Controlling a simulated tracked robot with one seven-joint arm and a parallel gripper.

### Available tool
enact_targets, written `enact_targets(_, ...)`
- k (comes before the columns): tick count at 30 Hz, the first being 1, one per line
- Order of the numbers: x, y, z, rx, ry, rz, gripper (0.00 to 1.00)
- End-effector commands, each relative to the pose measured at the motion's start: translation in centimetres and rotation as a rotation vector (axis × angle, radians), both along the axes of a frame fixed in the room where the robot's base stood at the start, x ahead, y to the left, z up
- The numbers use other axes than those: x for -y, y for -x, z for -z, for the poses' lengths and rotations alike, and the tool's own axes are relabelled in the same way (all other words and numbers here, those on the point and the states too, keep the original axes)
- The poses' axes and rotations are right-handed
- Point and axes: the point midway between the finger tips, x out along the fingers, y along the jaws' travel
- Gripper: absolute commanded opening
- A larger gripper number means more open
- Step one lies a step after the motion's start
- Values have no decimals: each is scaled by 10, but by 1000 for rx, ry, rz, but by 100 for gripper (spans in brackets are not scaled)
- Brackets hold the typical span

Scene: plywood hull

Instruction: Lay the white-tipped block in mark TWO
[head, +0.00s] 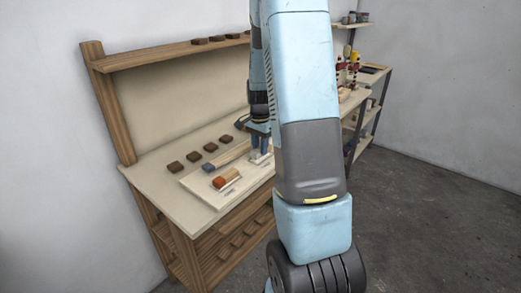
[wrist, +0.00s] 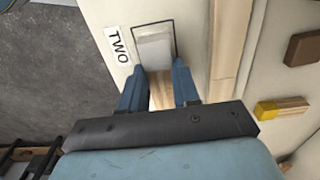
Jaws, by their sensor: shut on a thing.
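My gripper (wrist: 158,80) is shut on the white-tipped block (wrist: 162,92). The block's bare wood shows between the two blue fingers, and its pale white end (wrist: 155,52) points away from my wrist. That white end appears inside the dark outline of mark TWO (wrist: 174,32), beside the TWO label (wrist: 117,46). I cannot tell whether the block touches the board or is just above it. In the head view my gripper (head: 260,152) is low over the pale board (head: 204,191), partly hidden by my arm.
A red-tipped block (head: 226,179) and a blue-tipped block (head: 227,157) lie on the left. A long wooden strip (wrist: 230,50) runs right of the mark. Beyond it are a yellow-tipped block (wrist: 282,108) and a brown block (wrist: 306,48). Several brown blocks line the bench's back.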

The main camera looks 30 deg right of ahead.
Motion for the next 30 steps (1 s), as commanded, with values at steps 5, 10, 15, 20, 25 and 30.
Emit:
enact_targets(5, 0, 0, 14, 0, -1, 0, 1)
enact_targets(10, 0, 0, 14, 0, 0, 0, 1)
enact_targets(15, 0, 0, 15, 0, 0, 0, 36)
enact_targets(20, 0, 0, 15, 0, 0, 0, 51)
enact_targets(25, -1, 0, 15, 0, 0, -1, 56)
enact_targets(30, -1, 0, 13, 1, 0, -1, 56)
